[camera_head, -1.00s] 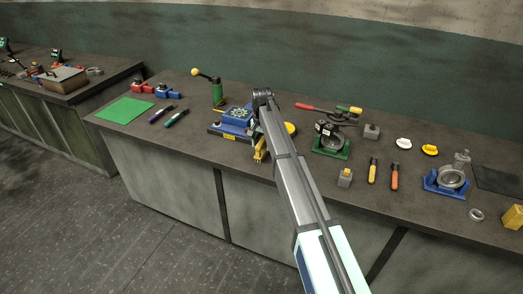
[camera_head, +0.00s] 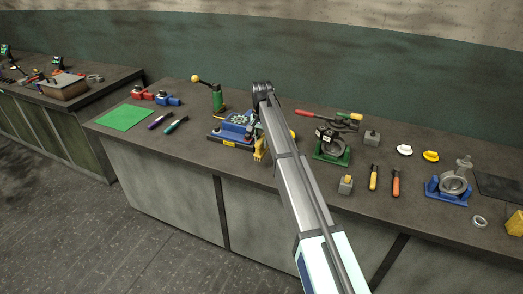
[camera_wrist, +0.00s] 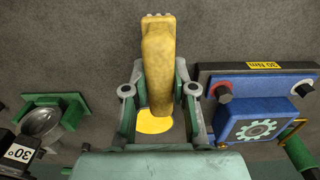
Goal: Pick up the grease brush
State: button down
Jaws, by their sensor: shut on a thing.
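The grease brush appears to be the yellow piece (camera_wrist: 158,60) in the wrist view, with a notched end at the top of the picture. My gripper (camera_wrist: 160,90) is shut on it, with one finger on each side. In the head view a yellow part of it (camera_head: 259,150) shows beside my arm, in front of the blue fixture. My arm hides the gripper's fingers there. A flat yellow round thing (camera_wrist: 155,122) lies below the brush in the wrist view, partly hidden by it.
The blue fixture with a gear emblem (camera_wrist: 256,118) is close to the right of my gripper in the wrist view. A green clamp stand (camera_head: 331,150) stands right of my arm. Bench front around the green mat (camera_head: 124,117) is clear.

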notch_tip(320, 180, up, 15)
jog(key=b, duration=0.3)
jog(key=shift+r, duration=0.2)
jog(key=c, duration=1.8)
grip_release()
jog(key=shift+c, duration=0.2)
grip_shut()
